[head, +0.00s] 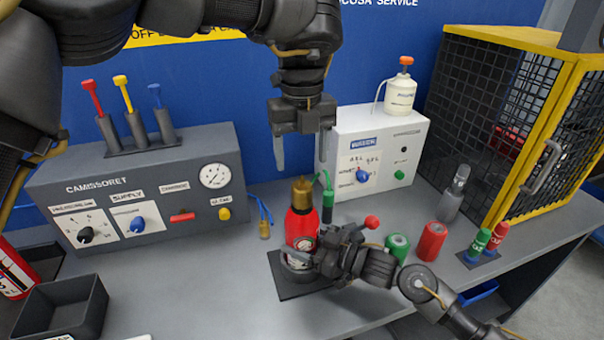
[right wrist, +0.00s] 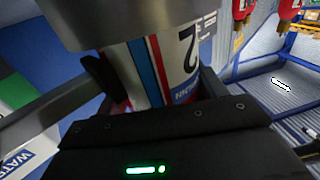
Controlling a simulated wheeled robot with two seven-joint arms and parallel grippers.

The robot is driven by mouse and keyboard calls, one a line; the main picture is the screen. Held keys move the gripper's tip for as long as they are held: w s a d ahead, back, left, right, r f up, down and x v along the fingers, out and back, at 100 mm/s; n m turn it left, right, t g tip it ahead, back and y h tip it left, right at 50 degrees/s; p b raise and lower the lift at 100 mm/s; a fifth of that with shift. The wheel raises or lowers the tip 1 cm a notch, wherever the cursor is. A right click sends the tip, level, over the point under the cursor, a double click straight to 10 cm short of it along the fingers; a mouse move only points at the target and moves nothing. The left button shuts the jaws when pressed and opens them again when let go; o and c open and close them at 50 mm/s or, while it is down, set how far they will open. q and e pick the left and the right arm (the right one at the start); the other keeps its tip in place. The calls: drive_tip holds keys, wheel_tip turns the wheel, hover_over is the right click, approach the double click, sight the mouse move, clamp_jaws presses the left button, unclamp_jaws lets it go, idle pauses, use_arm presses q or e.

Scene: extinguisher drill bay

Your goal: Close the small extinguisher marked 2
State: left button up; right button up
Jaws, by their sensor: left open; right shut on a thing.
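The small extinguisher (head: 302,228) is a red cylinder standing upright on a dark base plate (head: 290,289) at the bench's front middle. A brass-coloured head (head: 302,193) sits on its top; I cannot tell how tightly. In the right wrist view, a striped label with a black 2 (right wrist: 187,50) shows on the body, below a grey metal rim. My right gripper (head: 306,262) is shut on the extinguisher's lower body, coming from the right. My left gripper (head: 301,160) is open and empty, pointing down, above the brass head.
A grey gauge panel (head: 140,205) stands left and a white box (head: 375,150) behind right. A red-knobbed lever (head: 371,222), green can (head: 398,247) and red can (head: 432,240) are right of the extinguisher. A yellow-framed cage (head: 510,120) stands far right, a black tray (head: 62,307) front left.

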use_arm(q)
drive_tip(key=shift+r, duration=1.25)
use_arm(e)
drive_tip(key=o, duration=1.9)
drive_tip(key=shift+o, duration=0.2)
use_arm(q)
drive_tip(key=shift+f, duration=0.25)
use_arm(e)
drive_tip(key=shift+s+d+f, duration=0.1)
drive_tip(key=shift+s+d, duration=0.15)
drive_tip(key=shift+d, duration=0.25)
use_arm(q)
drive_tip(key=shift+f+b, duration=0.95)
drive_tip(key=shift+b, duration=0.25)
use_arm(e)
drive_tip(key=v, duration=0.8)
drive_tip(key=shift+s+d, duration=0.15)
drive_tip(key=shift+d, duration=0.15)
use_arm(q)
drive_tip(key=shift+f, duration=0.1)
use_arm(e)
drive_tip(key=shift+s+d, duration=0.25)
drive_tip(key=shift+d, duration=0.25)
